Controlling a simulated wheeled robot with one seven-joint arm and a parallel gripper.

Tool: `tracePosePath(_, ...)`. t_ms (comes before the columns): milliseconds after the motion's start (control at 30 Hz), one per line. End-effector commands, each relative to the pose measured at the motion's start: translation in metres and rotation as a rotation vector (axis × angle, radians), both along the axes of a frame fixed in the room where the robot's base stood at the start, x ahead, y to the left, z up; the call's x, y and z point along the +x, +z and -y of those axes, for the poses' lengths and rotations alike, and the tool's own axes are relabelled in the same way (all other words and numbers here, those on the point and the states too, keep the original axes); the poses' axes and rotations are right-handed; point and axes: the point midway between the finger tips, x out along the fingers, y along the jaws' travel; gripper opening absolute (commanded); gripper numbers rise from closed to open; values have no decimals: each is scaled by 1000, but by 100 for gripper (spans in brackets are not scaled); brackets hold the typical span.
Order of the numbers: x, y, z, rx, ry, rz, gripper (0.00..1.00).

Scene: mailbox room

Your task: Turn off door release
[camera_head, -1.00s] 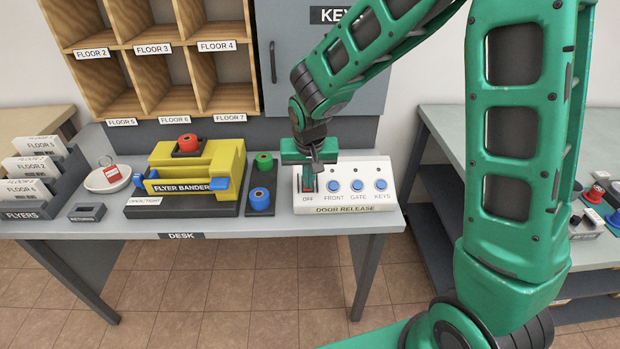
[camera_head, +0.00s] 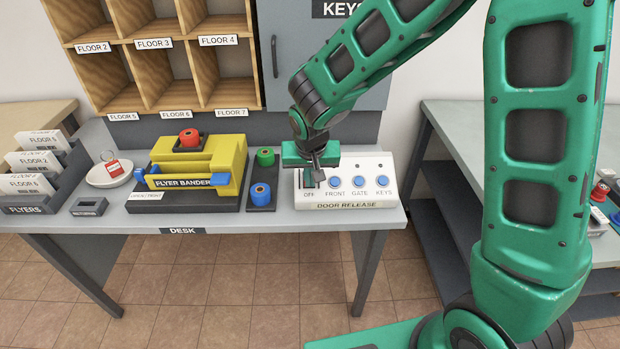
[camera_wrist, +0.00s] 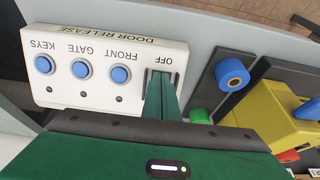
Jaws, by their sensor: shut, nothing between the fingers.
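The white door release panel (camera_head: 347,196) sits on the desk near its right end. It has an OFF rocker switch at its left and blue FRONT (camera_head: 333,181), GATE (camera_head: 359,181) and KEYS (camera_head: 382,181) buttons to the right. My gripper (camera_head: 316,180) is shut and empty, its fingertips down at the OFF switch. In the wrist view the panel (camera_wrist: 100,70) appears upside down, and the fingers (camera_wrist: 161,98) cover much of the OFF switch (camera_wrist: 161,76). I cannot tell whether they touch it or which way the rocker lies.
Left of the panel are blue (camera_head: 261,195) and green (camera_head: 265,157) spools and the yellow flyer bander (camera_head: 200,160). A dish (camera_head: 109,173) and flyer rack (camera_head: 40,203) stand farther left. The grey key cabinet (camera_head: 290,50) is behind. A second table (camera_head: 475,128) stands right.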

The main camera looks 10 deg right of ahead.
Motion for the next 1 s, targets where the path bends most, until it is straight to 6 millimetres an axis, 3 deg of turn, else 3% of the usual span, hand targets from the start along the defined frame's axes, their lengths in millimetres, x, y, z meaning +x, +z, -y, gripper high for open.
tracePosePath(567, -6, 23, 4, -2, -9, 26, 0)
tracePosePath(1000, -29, 98, 1, -2, -13, 27, 0)
